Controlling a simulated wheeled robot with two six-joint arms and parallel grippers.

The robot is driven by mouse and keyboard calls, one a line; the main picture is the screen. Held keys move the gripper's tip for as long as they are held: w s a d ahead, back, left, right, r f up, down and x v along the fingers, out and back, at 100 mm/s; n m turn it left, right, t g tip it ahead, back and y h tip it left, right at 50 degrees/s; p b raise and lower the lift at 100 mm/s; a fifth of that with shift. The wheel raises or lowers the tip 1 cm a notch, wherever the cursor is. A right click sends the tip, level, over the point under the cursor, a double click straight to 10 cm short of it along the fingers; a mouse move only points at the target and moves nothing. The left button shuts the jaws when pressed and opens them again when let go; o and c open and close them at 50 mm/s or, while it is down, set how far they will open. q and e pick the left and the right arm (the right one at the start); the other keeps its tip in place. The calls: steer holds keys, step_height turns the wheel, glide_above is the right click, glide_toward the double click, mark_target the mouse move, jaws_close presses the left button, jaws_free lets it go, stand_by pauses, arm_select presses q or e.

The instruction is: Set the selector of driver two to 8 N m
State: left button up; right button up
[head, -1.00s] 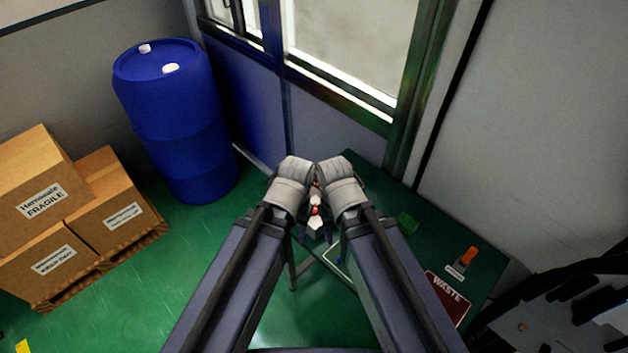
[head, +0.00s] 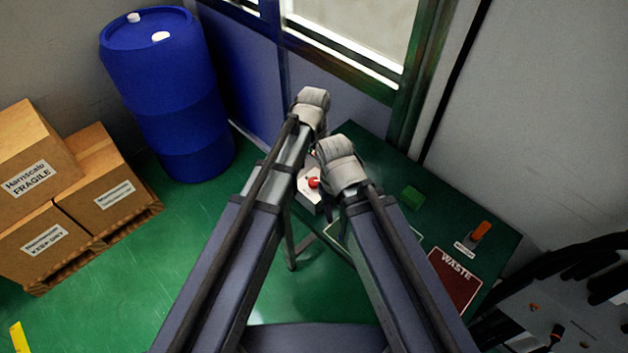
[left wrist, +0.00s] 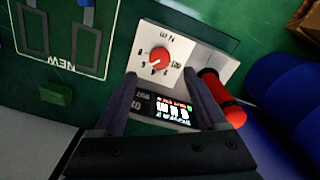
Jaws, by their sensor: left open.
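The driver's selector (left wrist: 153,57) is a round red knob on a white panel marked N m, with numbers around it; its exact setting is too small to read. In the head view a red knob (head: 314,183) shows on a pale unit between my arms. My left gripper (left wrist: 160,74) is open in the left wrist view, its fingers either side of the panel's lower part, just below the knob, with nothing held. A lit display (left wrist: 165,108) shows between the fingers. The jaws of my right gripper are hidden behind its wrist in the head view.
A red and black cylinder (left wrist: 224,96) lies right of the panel. The green table bears a NEW outline (left wrist: 62,62), a green block (head: 412,197), an orange-topped piece (head: 480,231) and a WASTE plate (head: 456,279). A blue drum (head: 168,100) and cartons (head: 98,192) stand left.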

mark_target(314, 181)
arm_select(q)
step_height(314, 181, down, 7)
steer(key=b, duration=0.6)
steer(key=shift+r, duration=0.2)
jaws_close()
